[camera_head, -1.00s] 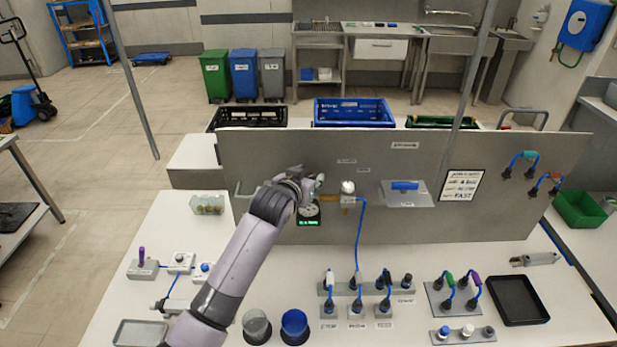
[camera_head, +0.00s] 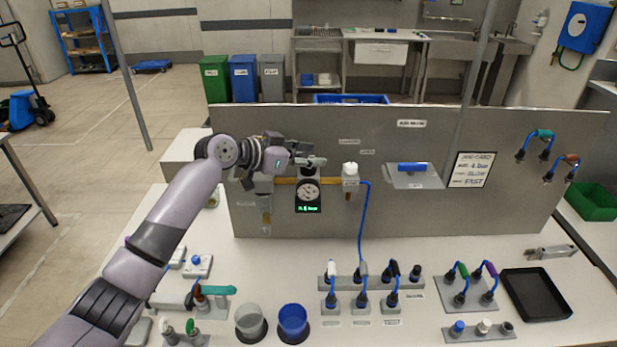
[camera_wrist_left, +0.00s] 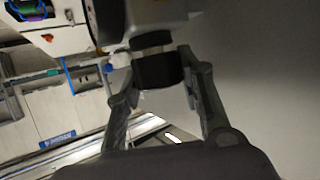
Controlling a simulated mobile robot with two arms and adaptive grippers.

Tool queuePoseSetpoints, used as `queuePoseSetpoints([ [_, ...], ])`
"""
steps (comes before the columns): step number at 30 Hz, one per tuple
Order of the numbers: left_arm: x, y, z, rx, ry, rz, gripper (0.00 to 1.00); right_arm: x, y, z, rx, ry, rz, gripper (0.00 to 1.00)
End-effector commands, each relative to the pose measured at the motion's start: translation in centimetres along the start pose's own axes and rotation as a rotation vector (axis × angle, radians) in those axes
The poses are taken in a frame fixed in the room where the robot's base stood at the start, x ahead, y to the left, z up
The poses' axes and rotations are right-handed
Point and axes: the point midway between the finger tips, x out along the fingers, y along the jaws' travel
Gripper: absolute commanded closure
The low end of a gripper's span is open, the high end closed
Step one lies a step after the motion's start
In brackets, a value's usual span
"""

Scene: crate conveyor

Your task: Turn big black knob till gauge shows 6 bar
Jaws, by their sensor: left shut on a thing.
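The black knob (camera_wrist_left: 157,71) sits between the two fingers of my left gripper in the left wrist view. My left gripper (camera_head: 316,161) reaches in from the left to the regulator above the gauge and is shut on the knob. In the head view the gripper mostly hides the knob. The round gauge (camera_head: 308,191) hangs just below on the grey panel, with a small green-lit readout under it; its value is too small to read surely. My right gripper is not in view.
The upright grey panel (camera_head: 400,222) stands behind the workbench. A white-topped valve (camera_head: 350,170) with a blue hose is right of the gauge. A card (camera_head: 472,170) hangs further right. Below stand grey and blue cups (camera_head: 292,319) and several hose fittings (camera_head: 362,300).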

Motion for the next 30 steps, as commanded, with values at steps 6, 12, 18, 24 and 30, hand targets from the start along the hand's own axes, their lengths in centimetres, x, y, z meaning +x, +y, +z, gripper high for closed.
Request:
queuePoseSetpoints([
  [6,0.3,-0.1,0.5,0.069,0.004,0.178,0.93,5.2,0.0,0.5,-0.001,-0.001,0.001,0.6],
  [12,0.1,0.0,0.2,0.113,0.003,0.288,0.93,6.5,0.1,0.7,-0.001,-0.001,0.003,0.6],
  [18,0.1,0.0,0.1,0.143,0.002,0.363,0.93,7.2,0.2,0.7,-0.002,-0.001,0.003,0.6],
  [24,0.1,0.0,0.1,0.162,-0.001,0.408,0.93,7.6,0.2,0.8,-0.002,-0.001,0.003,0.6],
  [30,0.1,0.1,0.1,0.172,-0.001,0.429,0.93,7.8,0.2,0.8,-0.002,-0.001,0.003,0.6],
])
